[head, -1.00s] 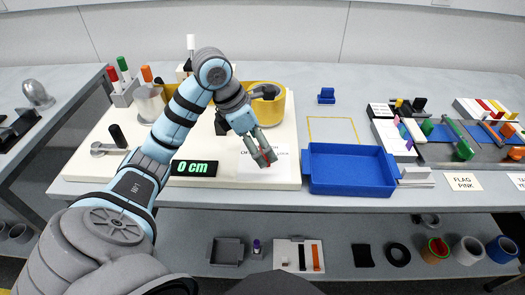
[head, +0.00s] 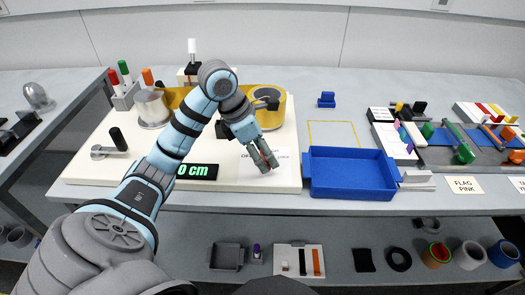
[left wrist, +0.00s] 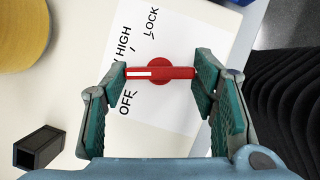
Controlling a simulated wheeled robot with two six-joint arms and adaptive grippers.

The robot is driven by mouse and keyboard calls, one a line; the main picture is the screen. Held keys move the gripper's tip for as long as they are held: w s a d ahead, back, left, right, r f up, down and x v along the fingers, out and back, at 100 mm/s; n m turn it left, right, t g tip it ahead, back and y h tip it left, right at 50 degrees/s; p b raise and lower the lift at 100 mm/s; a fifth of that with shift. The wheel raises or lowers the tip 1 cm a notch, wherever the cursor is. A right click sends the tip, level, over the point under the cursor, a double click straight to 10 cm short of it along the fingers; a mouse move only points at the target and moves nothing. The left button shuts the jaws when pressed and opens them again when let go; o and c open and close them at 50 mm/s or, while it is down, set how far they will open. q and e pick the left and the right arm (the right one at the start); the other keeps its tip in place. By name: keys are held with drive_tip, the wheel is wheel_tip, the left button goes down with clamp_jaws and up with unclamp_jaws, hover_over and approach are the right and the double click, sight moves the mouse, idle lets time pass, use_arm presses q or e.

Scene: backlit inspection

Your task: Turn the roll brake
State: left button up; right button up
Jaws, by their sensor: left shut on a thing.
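The roll brake is a red knob with a bar handle (left wrist: 160,73) in the left wrist view. It sits on a white label plate (left wrist: 190,35) with OFF, HIGH and LOCK printed on it. The bar lies crosswise, and its white line points left, between OFF and HIGH. My left gripper (left wrist: 160,78) is shut on the bar, a finger at each end. In the head view, my left gripper (head: 268,162) reaches down at the front right of the cream board (head: 85,170) and mostly hides the knob.
A green display (head: 197,171) reads 0 cm, partly covered by my arm. A yellow roll (head: 277,110) stands behind the gripper. A crank with a black grip (head: 118,139) is at left. A blue tray (head: 347,185) stands close to the right of the board.

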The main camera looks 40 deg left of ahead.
use_arm(q)
drive_tip(key=shift+w+m+h, duration=0.1)
drive_tip(key=shift+m+h, duration=0.3)
drive_tip(key=shift+m, duration=0.7)
drive_tip(key=shift+a+r+m+g+p, duration=0.15)
drive_tip(key=shift+m+g+p, duration=0.25)
drive_tip(key=shift+m+p, duration=0.4)
drive_tip(key=m+g+p, duration=0.1)
drive_tip(key=m+p, duration=0.2)
drive_tip(key=p, duration=0.1)
drive_tip(key=m+g+h+p, duration=0.1)
drive_tip(key=m+p, duration=0.2)
drive_tip(key=p, duration=0.1)
drive_tip(key=m+g+p, duration=0.1)
drive_tip(key=m+p, duration=0.1)
drive_tip(key=p, duration=0.2)
drive_tip(key=shift+w+r+m, duration=0.15)
drive_tip(key=shift+w+m, duration=0.15)
drive_tip(key=shift+m, duration=0.1)
drive_tip(key=shift+w+f+m+g+p, duration=0.1)
drive_tip(key=shift+f+m+g+p, duration=0.1)
drive_tip(key=shift+m+g+p, duration=0.8)
drive_tip(key=shift+m, duration=0.7)
drive_tip(key=o, duration=1.2)
drive_tip(key=shift+c, duration=0.2)
drive_tip(key=shift+f, duration=0.1)
